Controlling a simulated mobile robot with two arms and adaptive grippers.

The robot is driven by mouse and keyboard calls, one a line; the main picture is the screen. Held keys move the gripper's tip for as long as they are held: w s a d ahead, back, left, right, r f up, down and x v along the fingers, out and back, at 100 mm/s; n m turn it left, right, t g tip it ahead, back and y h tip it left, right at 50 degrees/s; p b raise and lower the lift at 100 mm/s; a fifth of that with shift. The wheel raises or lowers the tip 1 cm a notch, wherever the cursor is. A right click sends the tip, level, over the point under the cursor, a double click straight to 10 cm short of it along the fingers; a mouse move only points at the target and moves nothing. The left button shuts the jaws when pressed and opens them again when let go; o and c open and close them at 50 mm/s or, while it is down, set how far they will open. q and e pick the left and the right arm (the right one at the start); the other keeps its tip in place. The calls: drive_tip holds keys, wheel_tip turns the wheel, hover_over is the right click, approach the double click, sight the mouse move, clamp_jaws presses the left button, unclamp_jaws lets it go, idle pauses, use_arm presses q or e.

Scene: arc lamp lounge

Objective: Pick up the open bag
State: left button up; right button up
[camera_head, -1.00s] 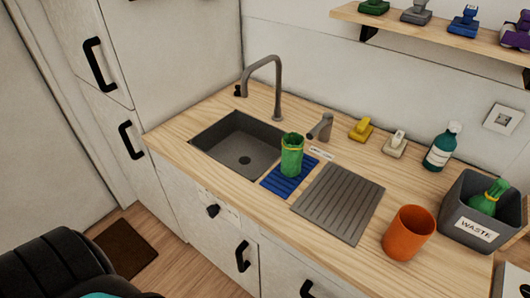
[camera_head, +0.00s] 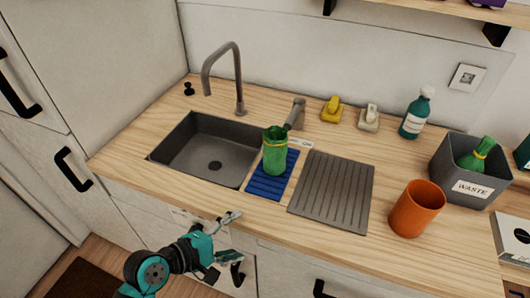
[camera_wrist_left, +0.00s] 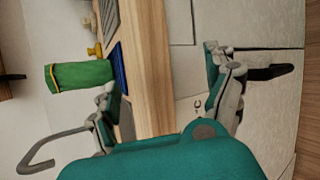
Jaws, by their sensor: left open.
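The open bag (camera_head: 275,152) is green with a yellow band near its top. It stands upright on a blue ribbed mat (camera_head: 265,188) beside the sink. It also shows sideways at the left of the left wrist view (camera_wrist_left: 80,75), where a finger partly covers the mat. My left gripper (camera_head: 232,243) is open and empty, in front of the counter's front edge and apart from the bag. Its two spread fingers also show in the left wrist view (camera_wrist_left: 160,75). My right gripper is not in view.
A sink (camera_head: 205,150) with a tall tap (camera_head: 238,75) lies left of the bag. A grey ribbed drainboard (camera_head: 332,190), an orange cup (camera_head: 417,208) and a grey waste bin (camera_head: 468,185) holding another green bag (camera_head: 477,155) lie to the right. A small dispenser (camera_head: 297,113) stands close behind.

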use_arm(q)
drive_tip(key=w+r+n+t+h, duration=0.2)
drive_tip(key=w+r+n, duration=0.1)
drive_tip(key=r+n, duration=0.15)
drive_tip(key=n+t+h, duration=0.1)
drive_tip(key=n+t, duration=0.2)
drive_tip(key=n, duration=0.7)
approach(282, 138)
drive_tip(key=shift+w+d+r+p, duration=0.25)
drive_tip(key=shift+d+p, duration=0.25)
drive_tip(key=shift+p, duration=0.3)
drive_tip(key=shift+f+x, duration=0.15)
drive_tip(key=shift+x, duration=1.45)
drive_tip(key=shift+f+x, duration=0.1)
drive_tip(key=shift+x, duration=1.45)
drive_tip(key=shift+w+a, duration=0.1)
drive_tip(key=shift+a, duration=0.05)
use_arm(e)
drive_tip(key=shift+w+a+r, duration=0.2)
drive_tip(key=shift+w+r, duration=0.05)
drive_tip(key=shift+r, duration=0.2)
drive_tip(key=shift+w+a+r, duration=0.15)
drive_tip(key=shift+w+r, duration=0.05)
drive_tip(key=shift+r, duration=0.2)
use_arm(q)
drive_tip(key=c, duration=1.2)
